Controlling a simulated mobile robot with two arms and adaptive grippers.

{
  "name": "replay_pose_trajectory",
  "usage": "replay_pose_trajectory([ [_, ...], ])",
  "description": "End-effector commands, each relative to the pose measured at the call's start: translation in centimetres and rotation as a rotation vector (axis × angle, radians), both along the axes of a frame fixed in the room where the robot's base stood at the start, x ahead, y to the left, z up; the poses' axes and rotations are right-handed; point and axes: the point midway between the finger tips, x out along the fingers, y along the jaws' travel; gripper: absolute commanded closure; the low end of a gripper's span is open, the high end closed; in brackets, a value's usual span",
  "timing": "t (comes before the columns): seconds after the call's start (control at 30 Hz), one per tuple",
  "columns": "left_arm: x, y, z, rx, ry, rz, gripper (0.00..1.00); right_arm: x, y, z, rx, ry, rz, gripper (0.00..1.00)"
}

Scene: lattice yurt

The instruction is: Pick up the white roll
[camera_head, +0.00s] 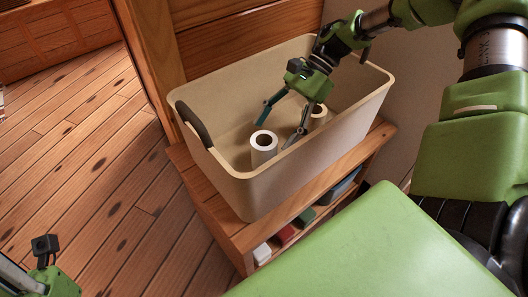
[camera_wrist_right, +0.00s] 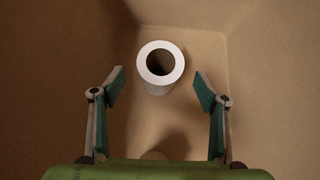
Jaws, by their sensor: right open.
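The white roll (camera_head: 264,155) stands upright on the floor of a beige bin (camera_head: 240,188), its hollow end facing up. It also shows in the right wrist view (camera_wrist_right: 158,90), just beyond and between the fingertips. My right gripper (camera_head: 281,124) reaches down into the bin, open, with its fingers spread near the roll and nothing held. A second, cream-coloured roll (camera_head: 318,115) stands behind it, partly hidden by a finger. Of my left gripper, only a green body part (camera_head: 55,283) shows at the lower left; its fingers are out of view.
The bin's walls surround the gripper, and a dark handle (camera_head: 194,124) sits on its left end. The bin stands on a wooden shelf unit (camera_head: 225,225) holding small coloured items below. A wooden panel and wall stand close behind. The plank floor (camera_head: 85,165) at left is clear.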

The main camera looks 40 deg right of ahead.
Motion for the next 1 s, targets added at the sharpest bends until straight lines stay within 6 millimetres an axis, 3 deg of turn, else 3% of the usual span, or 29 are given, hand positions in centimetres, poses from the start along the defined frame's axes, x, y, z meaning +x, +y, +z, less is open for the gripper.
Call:
replay_pose_trajectory([
  [0.4,-1.0,0.2,-1.1,-0.014,-0.042,-0.002,0.74,-0.3,3.3,-3.7,-0.001,0.001,0.002,0.33],
  [0.7,-0.9,0.2,-1.1,-0.013,-0.041,-0.003,0.74,-0.3,3.7,-4.0,-0.001,-0.001,0.000,0.33],
  [0.87,-0.9,0.2,-1.1,-0.013,-0.041,-0.003,0.74,-0.3,3.7,-4.0,-0.001,-0.001,0.000,0.72],
  [1.0,-0.9,0.2,-1.1,-0.013,-0.040,-0.003,0.74,-0.3,3.7,-3.9,0.000,-0.001,0.000,0.75],
])
